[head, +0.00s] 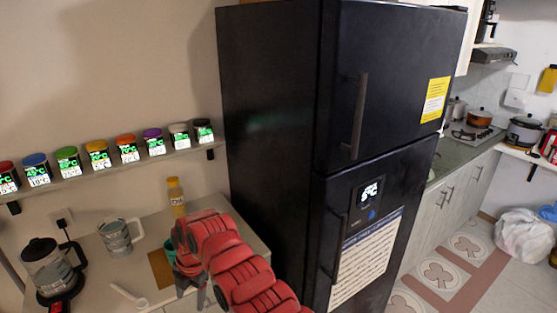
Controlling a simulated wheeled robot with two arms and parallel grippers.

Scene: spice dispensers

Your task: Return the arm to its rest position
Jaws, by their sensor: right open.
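My right arm is red and reaches in from the bottom, over the counter (215,202) in front of the dark fridge. My right gripper (191,292) is at its end, pointing down, with its dark fingers apart and nothing visible between them. It is beside a teal object (186,268) that the arm partly covers; I cannot tell whether they touch. My left gripper is not in view.
Several spice dispensers with coloured lids, such as the green one (69,162), stand on a wall shelf (105,170). A kettle (50,268), a glass jug (116,237), a white spoon (129,297) and a yellow bottle (176,197) are on the counter. The fridge (272,120) stands close to the arm's right.

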